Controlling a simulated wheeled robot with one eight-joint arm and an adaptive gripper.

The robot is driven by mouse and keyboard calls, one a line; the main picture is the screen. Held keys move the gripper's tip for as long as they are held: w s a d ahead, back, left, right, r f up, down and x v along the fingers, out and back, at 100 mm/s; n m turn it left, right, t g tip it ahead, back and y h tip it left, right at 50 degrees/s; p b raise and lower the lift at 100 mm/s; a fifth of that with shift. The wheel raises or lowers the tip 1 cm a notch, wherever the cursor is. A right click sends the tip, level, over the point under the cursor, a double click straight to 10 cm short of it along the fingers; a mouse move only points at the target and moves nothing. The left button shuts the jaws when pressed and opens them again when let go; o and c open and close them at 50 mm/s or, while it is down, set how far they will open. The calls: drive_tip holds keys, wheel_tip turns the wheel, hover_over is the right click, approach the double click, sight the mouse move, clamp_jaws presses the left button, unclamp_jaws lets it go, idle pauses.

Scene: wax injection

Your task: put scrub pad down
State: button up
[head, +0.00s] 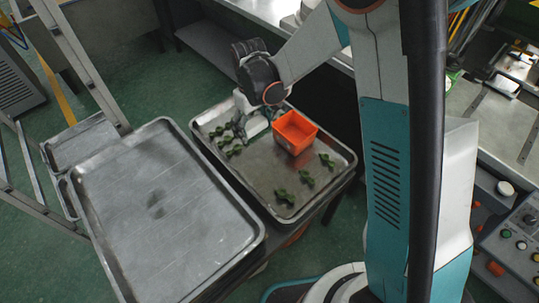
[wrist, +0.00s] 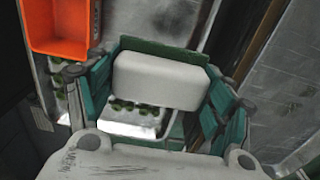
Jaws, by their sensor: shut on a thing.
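My gripper (wrist: 152,92) is shut on the scrub pad (wrist: 158,78), a white block with a dark green layer along its far edge. The pad sits between the teal fingers in the wrist view. In the head view my gripper (head: 246,126) points down over the back left part of a metal tray (head: 262,178), left of an orange bin (head: 295,132). The pad is hard to make out there, and I cannot tell whether it touches the tray.
Several small green pieces (head: 306,177) lie in the tray. The orange bin also shows in the wrist view (wrist: 58,28). A large, mostly bare metal tray (head: 165,215) stands to the left. A control panel (head: 510,240) is at the right.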

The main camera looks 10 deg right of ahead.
sight(258, 167)
wheel_tip(258, 167, down, 20)
drive_tip(key=b, duration=0.7)
drive_tip(key=shift+d, duration=0.15)
drive_tip(key=o, duration=1.2)
